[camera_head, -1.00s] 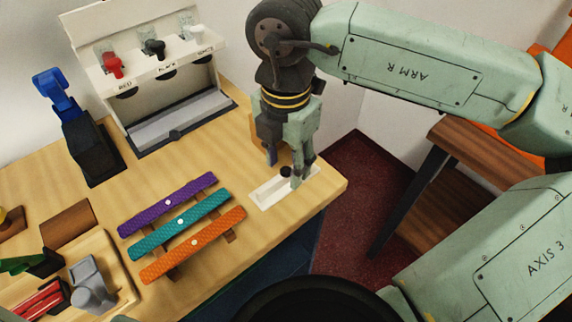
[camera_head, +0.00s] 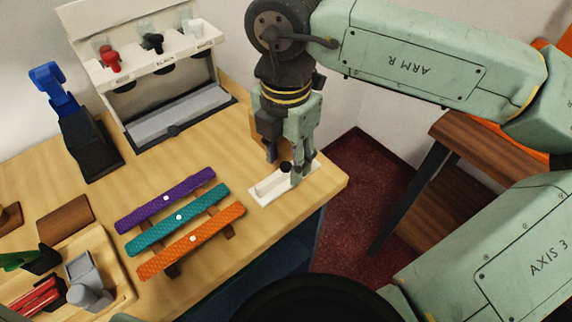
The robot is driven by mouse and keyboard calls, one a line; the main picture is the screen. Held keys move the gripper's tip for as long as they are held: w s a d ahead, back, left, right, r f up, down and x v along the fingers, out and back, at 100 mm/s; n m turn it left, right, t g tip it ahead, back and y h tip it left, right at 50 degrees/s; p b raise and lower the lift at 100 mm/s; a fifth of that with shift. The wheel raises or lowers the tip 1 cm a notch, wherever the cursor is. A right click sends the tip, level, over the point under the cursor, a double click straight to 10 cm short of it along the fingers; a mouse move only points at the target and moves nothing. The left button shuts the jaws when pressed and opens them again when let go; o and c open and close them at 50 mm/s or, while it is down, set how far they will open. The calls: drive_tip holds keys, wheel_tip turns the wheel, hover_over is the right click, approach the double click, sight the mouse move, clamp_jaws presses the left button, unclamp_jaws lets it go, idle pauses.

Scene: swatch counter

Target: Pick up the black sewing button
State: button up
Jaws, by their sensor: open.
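The black sewing button (camera_head: 285,167) shows as a small dark round shape at the far side of a white tray (camera_head: 266,191) near the counter's right corner. My gripper (camera_head: 284,172) points down over the tray with its fingers apart. One finger is behind the button and the other is to its right, at the tray. The fingers partly hide the tray's right end. I cannot tell whether a finger touches the button.
Purple, teal and orange strips (camera_head: 190,242) lie on a wooden rack left of the tray. A dispenser (camera_head: 180,115) with red, black and white knobs stands at the back. A blue and black device (camera_head: 88,145) stands left of it. The counter's right edge (camera_head: 335,190) is close to the tray.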

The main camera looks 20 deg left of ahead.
idle(0.4)
drive_tip(key=c, duration=0.8)
drive_tip(key=shift+o, duration=0.2)
